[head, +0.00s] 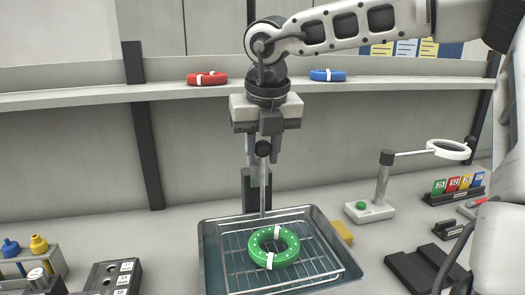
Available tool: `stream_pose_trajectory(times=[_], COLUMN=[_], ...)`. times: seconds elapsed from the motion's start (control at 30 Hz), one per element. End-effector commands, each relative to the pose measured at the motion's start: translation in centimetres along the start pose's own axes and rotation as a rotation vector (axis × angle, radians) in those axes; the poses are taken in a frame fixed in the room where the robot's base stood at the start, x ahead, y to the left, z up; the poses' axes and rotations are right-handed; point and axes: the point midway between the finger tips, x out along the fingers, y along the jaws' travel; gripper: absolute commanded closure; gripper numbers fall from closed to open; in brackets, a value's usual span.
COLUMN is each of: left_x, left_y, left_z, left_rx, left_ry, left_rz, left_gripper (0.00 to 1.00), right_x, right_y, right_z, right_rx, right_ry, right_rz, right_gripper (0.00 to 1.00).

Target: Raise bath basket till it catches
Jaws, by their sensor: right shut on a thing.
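A metal bath (204,262) stands on the bench at the lower middle. Inside it is a wire basket (306,285) carrying a green ring (287,257) with white bands. A thin upright rod (262,200) with a black ball knob (262,148) rises at the basket's back side. My right gripper (258,178) points down from above, in line with the knob and rod, and is shut on the rod's handle; the exact contact is partly hidden. A dark upright block (248,190) stands behind the rod. I cannot tell whether the basket is caught. My left gripper is out of view.
A shelf (180,91) behind holds a red ring (207,78) and a blue ring (327,75). Bottles (39,244) and a dark box (112,276) are at left.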

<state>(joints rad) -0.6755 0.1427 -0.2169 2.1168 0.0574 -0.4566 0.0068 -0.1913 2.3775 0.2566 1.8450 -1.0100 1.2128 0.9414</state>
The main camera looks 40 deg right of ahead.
Motion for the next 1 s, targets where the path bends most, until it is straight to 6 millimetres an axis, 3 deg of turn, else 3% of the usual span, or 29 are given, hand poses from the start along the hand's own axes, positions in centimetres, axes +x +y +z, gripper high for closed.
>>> stream_pose_trajectory(times=[1.0], left_x=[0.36], left_y=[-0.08], left_z=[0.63], left_rx=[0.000], left_ry=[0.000], left_rz=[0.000], left_gripper=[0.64], right_x=[0.02], right_y=[0.00], right_z=[0.00], right_rx=[0.001], right_ry=[0.000], right_rz=[0.001], right_gripper=[0.93])
